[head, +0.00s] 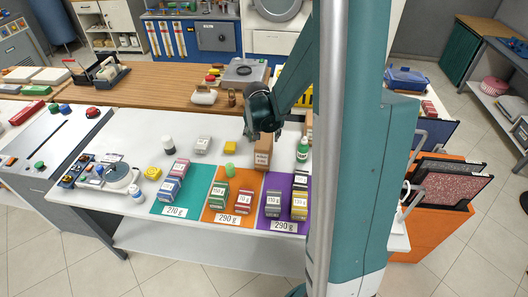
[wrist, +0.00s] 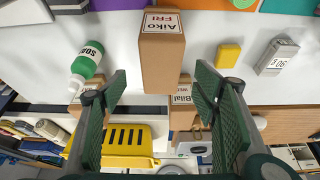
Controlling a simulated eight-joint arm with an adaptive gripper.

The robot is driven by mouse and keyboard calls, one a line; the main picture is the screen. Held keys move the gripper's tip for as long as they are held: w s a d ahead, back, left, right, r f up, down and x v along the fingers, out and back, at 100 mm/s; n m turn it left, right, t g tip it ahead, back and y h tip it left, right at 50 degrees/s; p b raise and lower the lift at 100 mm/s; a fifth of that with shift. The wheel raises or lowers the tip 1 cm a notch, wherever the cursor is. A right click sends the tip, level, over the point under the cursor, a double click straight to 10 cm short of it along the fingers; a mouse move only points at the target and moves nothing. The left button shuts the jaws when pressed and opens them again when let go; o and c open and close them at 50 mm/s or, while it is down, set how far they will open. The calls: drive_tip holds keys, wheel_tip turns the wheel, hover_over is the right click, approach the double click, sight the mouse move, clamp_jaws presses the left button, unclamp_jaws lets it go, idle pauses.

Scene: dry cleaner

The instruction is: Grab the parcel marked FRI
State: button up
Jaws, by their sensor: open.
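The parcel marked FRI (wrist: 162,60) is a tall brown box with a white label reading Aiko and FRI. In the wrist view it stands at upper middle, ahead of and between the fingers of my gripper (wrist: 160,80), which is open and empty. In the head view the brown parcel (head: 262,158) stands on the white table below my gripper (head: 262,125). A second brown parcel, labelled Bilal (wrist: 183,115), stands behind it in the wrist view. A third brown parcel (wrist: 77,105) is partly hidden by the left finger.
A green bottle (head: 302,152) stands right of the parcel and a yellow block (head: 230,147) left of it. A yellow basket (wrist: 125,143) lies beyond the parcels. Teal, orange (head: 223,210) and purple mats with small boxes lie at the table's front.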

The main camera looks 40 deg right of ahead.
sight(264, 142)
drive_tip(key=shift+f, duration=0.1)
drive_tip(key=shift+x, duration=1.2)
drive_tip(key=shift+w+f, duration=0.1)
drive_tip(key=shift+x, duration=2.45)
drive_tip(key=shift+f+b, duration=0.25)
drive_tip(key=shift+b, duration=0.4)
drive_tip(key=shift+c, duration=0.3)
drive_tip(key=c, duration=1.4)
